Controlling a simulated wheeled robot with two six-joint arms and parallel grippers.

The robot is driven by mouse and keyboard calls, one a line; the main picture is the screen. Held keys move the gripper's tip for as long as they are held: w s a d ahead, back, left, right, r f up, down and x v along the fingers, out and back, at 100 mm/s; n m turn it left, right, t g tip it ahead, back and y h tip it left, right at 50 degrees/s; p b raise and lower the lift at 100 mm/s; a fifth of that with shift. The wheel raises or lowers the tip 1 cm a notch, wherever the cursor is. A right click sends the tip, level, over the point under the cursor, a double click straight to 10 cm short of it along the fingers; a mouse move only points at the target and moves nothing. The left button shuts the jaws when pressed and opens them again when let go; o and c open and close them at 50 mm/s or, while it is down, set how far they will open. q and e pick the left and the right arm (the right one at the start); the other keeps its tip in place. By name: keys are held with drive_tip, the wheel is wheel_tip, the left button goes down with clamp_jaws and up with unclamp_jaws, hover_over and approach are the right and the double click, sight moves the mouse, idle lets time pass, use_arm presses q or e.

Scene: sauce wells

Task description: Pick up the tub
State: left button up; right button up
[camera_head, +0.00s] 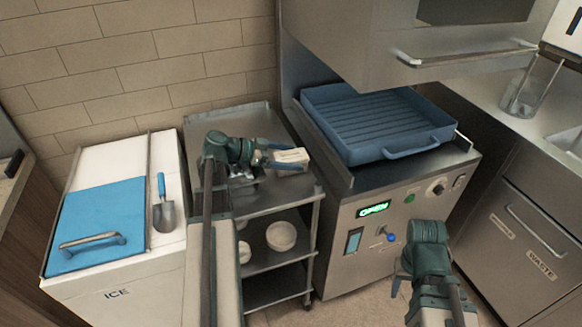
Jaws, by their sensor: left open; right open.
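A small white tub (293,157) is on the top shelf of the steel cart, near its right side. My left gripper (279,155) reaches in from the left, with its blue fingers open at the tub's left end. I cannot tell whether they touch the tub. My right gripper (401,277) is low in front of the machine, away from the tub; its fingertips are small and partly hidden.
The steel cart (270,197) has bowls (281,236) on its lower shelf. Right of it stands a machine with a blue tray (376,120) and an OPEN display. A white ice chest (115,285) with a blue lid and a scoop (164,207) stands left.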

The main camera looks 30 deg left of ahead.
sight(291, 155)
use_arm(q)
drive_tip(key=shift+w+d+f, duration=0.15)
drive_tip(key=shift+w+d, duration=0.1)
clamp_jaws()
idle(0.3)
wheel_tip(291, 155, up, 10)
drive_tip(key=p, duration=1)
